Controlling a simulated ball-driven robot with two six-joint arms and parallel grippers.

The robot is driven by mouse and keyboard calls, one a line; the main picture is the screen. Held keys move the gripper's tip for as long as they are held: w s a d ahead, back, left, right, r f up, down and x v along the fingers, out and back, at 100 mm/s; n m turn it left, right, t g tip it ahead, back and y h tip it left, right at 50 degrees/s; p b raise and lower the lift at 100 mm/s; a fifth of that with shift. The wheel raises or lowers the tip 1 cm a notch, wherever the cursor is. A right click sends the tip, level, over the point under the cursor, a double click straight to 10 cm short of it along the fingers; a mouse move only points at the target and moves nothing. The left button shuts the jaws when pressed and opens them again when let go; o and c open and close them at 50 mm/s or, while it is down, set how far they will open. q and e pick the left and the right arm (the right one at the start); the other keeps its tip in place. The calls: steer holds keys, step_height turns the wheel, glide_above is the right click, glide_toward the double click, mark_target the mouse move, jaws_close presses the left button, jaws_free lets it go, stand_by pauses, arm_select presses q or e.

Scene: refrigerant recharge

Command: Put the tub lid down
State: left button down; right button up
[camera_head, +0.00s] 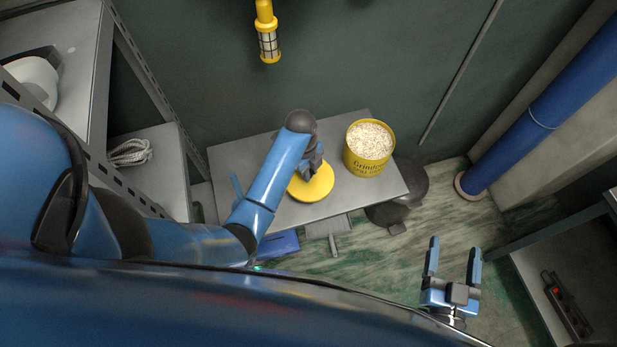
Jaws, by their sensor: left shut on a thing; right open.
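The tub lid (312,189) is a flat yellow disc in the middle of the head view, over the grey table. My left gripper (313,172) is shut on it from above, near its back edge. I cannot tell whether the lid touches the table top. The yellow tub (367,166) stands upright and uncovered on the table to the right, full of pale granules. The lid is apart from it. My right gripper (453,262) is open and empty over the floor at the lower right, away from the table.
The grey table (236,165) has bare room left of the lid. A dark bin (408,183) stands at its right end. A metal shelf with a coiled rope (129,152) is at the left. A yellow lamp (267,35) hangs above. A blue pipe (540,108) rises at the right.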

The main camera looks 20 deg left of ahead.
arm_select(q)
steer(key=shift+f, duration=2.4)
steer(key=shift+f, duration=0.1)
steer(key=c, duration=1)
jaws_free()
steer(key=shift+o, duration=0.2)
